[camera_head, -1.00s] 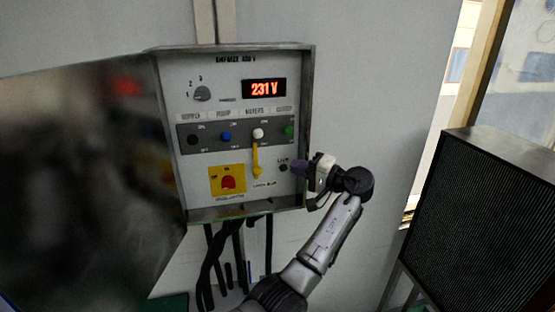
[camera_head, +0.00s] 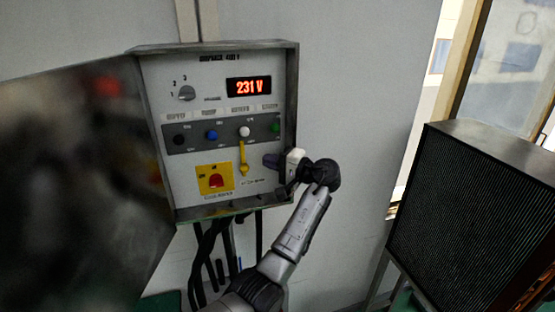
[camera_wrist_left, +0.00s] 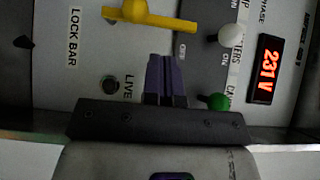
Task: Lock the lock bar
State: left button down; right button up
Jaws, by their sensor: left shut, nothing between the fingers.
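The yellow lock bar (camera_head: 243,158) hangs upright on the generator panel, below the white knob (camera_head: 244,132). Its rounded end is at the bottom, above the "LOCK BAR" label. In the left wrist view the bar (camera_wrist_left: 160,18) lies across the top, its narrow end close to the white knob (camera_wrist_left: 230,35). My left gripper (camera_head: 268,160) is right of the bar, in front of the panel and apart from the bar. Its purple fingers (camera_wrist_left: 165,75) are shut and empty, between the LIVE button (camera_wrist_left: 110,84) and the green knob (camera_wrist_left: 217,101). My right gripper is not in view.
A red rotary switch on a yellow plate (camera_head: 215,180) sits lower left of the bar. The display (camera_head: 249,87) reads 231 V. The open cabinet door (camera_head: 75,180) stands at left. The cabinet's right side wall (camera_head: 291,110) is beside my gripper. Cables hang below.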

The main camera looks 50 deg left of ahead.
aim_at(244, 162)
pick_arm(q)
jog(key=shift+p+x, duration=0.85)
jog(key=shift+x, duration=1.9)
